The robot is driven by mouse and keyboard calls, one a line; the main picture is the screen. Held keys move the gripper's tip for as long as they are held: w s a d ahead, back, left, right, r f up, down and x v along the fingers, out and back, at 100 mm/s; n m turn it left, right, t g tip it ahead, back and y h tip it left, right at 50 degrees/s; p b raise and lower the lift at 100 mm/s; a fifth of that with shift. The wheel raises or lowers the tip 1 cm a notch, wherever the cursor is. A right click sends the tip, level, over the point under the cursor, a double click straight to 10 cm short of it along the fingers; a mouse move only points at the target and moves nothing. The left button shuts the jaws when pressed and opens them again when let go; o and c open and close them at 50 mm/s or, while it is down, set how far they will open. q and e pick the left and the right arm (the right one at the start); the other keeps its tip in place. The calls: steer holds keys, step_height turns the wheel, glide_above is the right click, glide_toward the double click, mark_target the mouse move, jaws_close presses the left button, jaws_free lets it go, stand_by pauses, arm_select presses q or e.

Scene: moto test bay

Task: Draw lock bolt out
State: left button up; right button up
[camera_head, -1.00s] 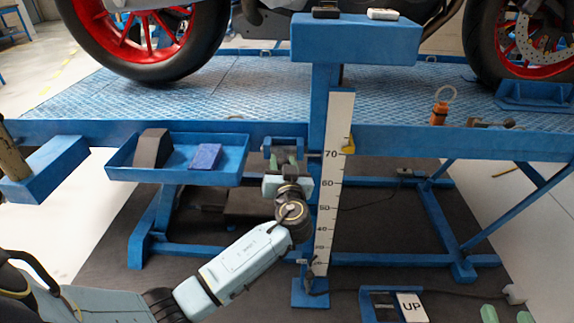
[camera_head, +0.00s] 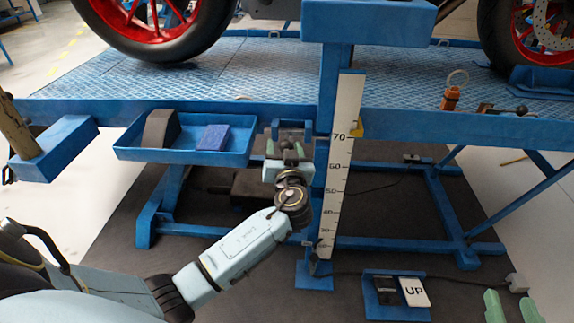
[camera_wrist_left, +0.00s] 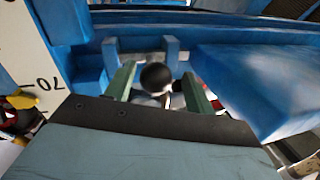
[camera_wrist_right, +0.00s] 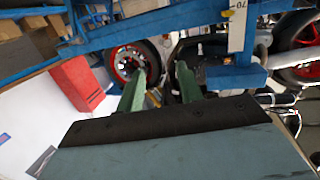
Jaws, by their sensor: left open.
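The lock bolt shows as a round black knob (camera_wrist_left: 156,76) in the left wrist view, in front of a blue bracket (camera_wrist_left: 112,58) under the lift's edge. In the head view my left gripper (camera_head: 289,150) is just below the bracket (camera_head: 292,126), and the knob is hard to make out. My right gripper (camera_head: 510,303) is open and empty at the lower right; its fingers also show in the right wrist view (camera_wrist_right: 160,78).
A blue tray (camera_head: 185,155) with a dark block and a blue box hangs left of the bracket. A blue post with a white height scale (camera_head: 342,165) stands close on the right. An orange ringed item (camera_head: 451,97) lies on the platform. An UP pedal (camera_head: 414,292) is on the floor.

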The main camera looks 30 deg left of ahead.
arm_select(q)
steer(key=p+v, duration=0.2)
steer(key=v, duration=1)
arm_select(e)
steer(key=s+d+f+g+h, duration=0.2)
steer(key=s+f+g, duration=0.1)
steer(key=f+g, duration=0.2)
step_height(320, 180, down, 3)
steer(key=shift+s+d+r, duration=0.15)
steer(key=shift+s+d, duration=0.15)
arm_select(q)
steer(key=shift+s+d, duration=0.15)
steer(key=shift+s, duration=0.05)
arm_select(e)
steer(key=shift+s, duration=0.1)
